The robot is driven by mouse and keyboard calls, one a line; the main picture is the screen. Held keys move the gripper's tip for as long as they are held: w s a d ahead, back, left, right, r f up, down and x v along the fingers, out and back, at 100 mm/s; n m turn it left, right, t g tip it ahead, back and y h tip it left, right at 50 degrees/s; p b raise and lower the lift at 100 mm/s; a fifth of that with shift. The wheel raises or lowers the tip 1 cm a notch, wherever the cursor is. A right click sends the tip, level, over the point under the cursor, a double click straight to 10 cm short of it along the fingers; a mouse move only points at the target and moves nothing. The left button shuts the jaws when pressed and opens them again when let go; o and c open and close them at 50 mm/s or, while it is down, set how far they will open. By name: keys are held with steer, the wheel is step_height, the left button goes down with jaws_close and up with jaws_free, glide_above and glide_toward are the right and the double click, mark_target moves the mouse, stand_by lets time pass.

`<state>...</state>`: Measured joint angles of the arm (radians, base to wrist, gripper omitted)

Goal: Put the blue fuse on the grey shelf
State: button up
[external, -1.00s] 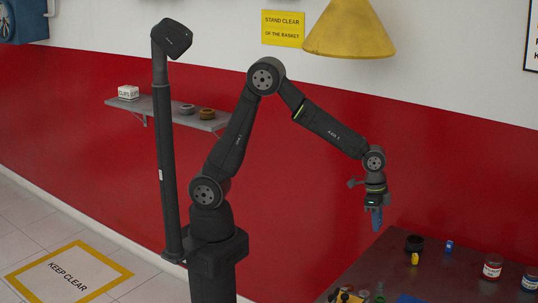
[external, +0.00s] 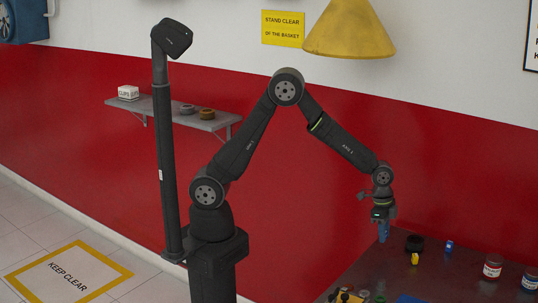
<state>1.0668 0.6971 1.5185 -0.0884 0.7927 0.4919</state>
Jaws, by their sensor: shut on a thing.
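My gripper (external: 383,229) is at the right, above the back left part of the workbench. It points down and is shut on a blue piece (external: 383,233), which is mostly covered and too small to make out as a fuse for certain. Another small blue item (external: 449,246) stands on the bench, apart from my gripper. The grey shelf (external: 224,121) is on the red wall at the left, well away from my gripper, partly hidden behind a dark post.
The shelf holds a white box (external: 128,92), a grey ring (external: 187,108) and a brown ring (external: 207,113). On the workbench (external: 440,280) are a black ring (external: 414,242), a yellow piece (external: 415,259) and jars (external: 492,267). A yellow cone (external: 350,30) hangs above.

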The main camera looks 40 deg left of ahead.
mark_target(386, 251)
steer(key=w+f, duration=0.2)
steer(key=w, duration=0.1)
steer(key=shift+w, duration=0.15)
steer(key=shift+f, duration=1.8)
steer(key=shift+f, duration=0.1)
steer(key=shift+f, duration=0.15)
steer(key=o, duration=0.9)
steer(key=r, duration=0.5)
steer(key=a+r, duration=0.1)
steer(key=r, duration=0.5)
steer(key=a+r, duration=0.1)
steer(key=r, duration=0.4)
steer(key=shift+w+a+r, duration=0.25)
steer(key=shift+w+r, duration=0.1)
steer(key=shift+o, duration=0.7)
steer(key=shift+a+r, duration=0.1)
steer(key=shift+r, duration=0.25)
